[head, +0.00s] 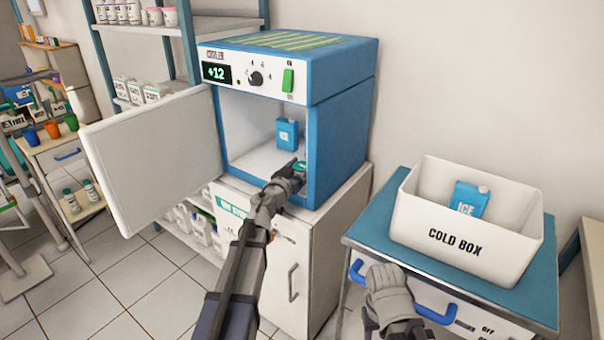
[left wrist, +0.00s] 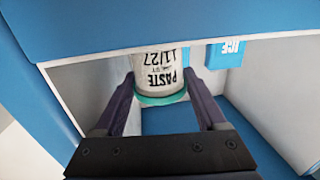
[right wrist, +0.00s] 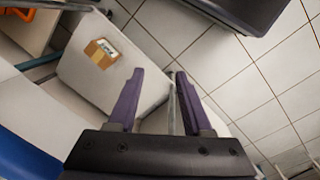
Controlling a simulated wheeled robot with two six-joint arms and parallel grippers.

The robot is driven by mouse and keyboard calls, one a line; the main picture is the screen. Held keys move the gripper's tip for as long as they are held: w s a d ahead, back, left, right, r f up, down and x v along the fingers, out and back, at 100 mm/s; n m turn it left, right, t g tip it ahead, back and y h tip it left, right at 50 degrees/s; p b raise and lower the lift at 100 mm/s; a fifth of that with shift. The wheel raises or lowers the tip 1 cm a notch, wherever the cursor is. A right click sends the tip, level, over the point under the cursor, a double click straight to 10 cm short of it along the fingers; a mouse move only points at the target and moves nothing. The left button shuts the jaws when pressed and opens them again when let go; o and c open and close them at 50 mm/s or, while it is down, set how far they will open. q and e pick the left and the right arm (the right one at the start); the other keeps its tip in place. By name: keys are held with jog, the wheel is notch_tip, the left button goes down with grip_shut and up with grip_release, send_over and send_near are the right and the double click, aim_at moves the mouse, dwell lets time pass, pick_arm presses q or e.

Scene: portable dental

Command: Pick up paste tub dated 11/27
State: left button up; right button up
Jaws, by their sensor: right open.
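The paste tub (left wrist: 160,75) is white with a green lid and shows upside down in the left wrist view, with "PASTE 11/27" readable. In the head view its green lid (head: 300,166) shows just inside the open blue cabinet. My left gripper (head: 288,172) reaches in at the cabinet's front. In the left wrist view its fingers (left wrist: 159,78) lie against both sides of the tub and appear shut on it. The tub's base is hidden behind the cabinet's edge. My right gripper (head: 388,292) is open and empty near the blue side table, as the right wrist view (right wrist: 160,80) also shows.
The blue cabinet (head: 345,140) has its white door (head: 150,155) swung open to the left. A blue ice pack (head: 287,134) stands deeper inside. A white cold box (head: 460,240) with another ice pack (head: 470,198) stands on the side table (head: 375,235) at right.

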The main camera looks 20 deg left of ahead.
aim_at(301, 164)
pick_arm(q)
jog(key=c, duration=0.6)
jog(key=shift+a+r, duration=0.1)
jog(key=shift+r, duration=0.05)
jog(key=shift+w+a+r+p, duration=0.1)
jog(key=shift+a+r+p, duration=0.05)
jog(key=shift+r+p, duration=0.55)
notch_tip(301, 164, up, 6)
jog(key=p, duration=0.6)
jog(key=w+a, duration=0.2)
jog(key=a, duration=0.4)
jog(key=w+a, duration=0.2)
jog(key=a, duration=0.4)
jog(key=w+a, duration=0.2)
jog(key=a, duration=0.4)
jog(key=shift+w+a+f, duration=0.2)
jog(key=shift+w+f, duration=0.1)
jog(key=shift+f, duration=0.05)
